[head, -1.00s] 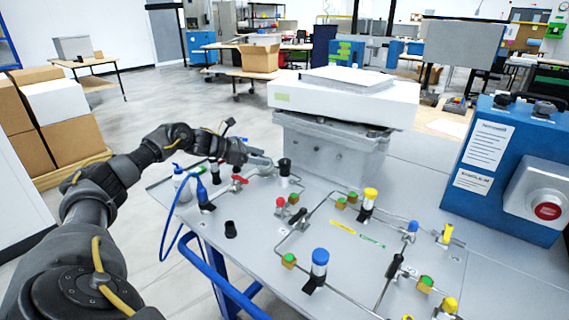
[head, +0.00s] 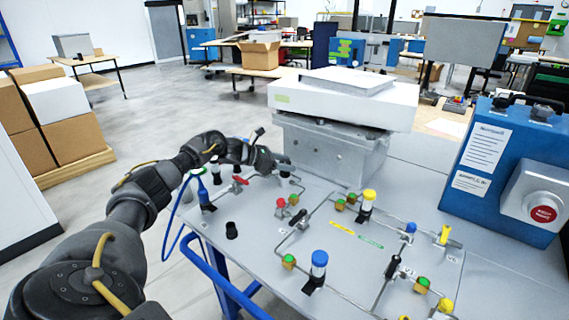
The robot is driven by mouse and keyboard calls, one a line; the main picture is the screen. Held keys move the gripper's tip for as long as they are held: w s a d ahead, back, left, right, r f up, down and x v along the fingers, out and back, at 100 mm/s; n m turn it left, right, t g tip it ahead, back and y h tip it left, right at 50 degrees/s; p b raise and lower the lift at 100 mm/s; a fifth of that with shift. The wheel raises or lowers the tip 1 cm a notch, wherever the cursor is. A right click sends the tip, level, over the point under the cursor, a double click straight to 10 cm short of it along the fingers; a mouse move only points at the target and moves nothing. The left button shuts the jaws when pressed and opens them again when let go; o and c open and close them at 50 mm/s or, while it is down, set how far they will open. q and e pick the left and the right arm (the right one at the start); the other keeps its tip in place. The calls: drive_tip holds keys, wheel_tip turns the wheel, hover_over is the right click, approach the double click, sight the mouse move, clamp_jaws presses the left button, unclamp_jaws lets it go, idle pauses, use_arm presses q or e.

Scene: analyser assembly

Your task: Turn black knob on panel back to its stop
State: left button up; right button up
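The grey panel (head: 260,215) carries several valves and knobs on thin pipes. A black knob (head: 285,161) stands near the panel's back edge, in front of the grey metal block. My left gripper (head: 277,164) is at this knob and hides part of it. The fingers are small and dark here, so I cannot tell whether they grip it or only touch it. A second black knob (head: 231,230) stands at the panel's left front, clear of the gripper. My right gripper is not in view.
A grey block with a white unit (head: 345,100) on top stands just behind the gripper. A blue box with a red button (head: 547,213) stands at the right.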

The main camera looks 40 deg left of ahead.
use_arm(q)
drive_tip(key=c, duration=0.8)
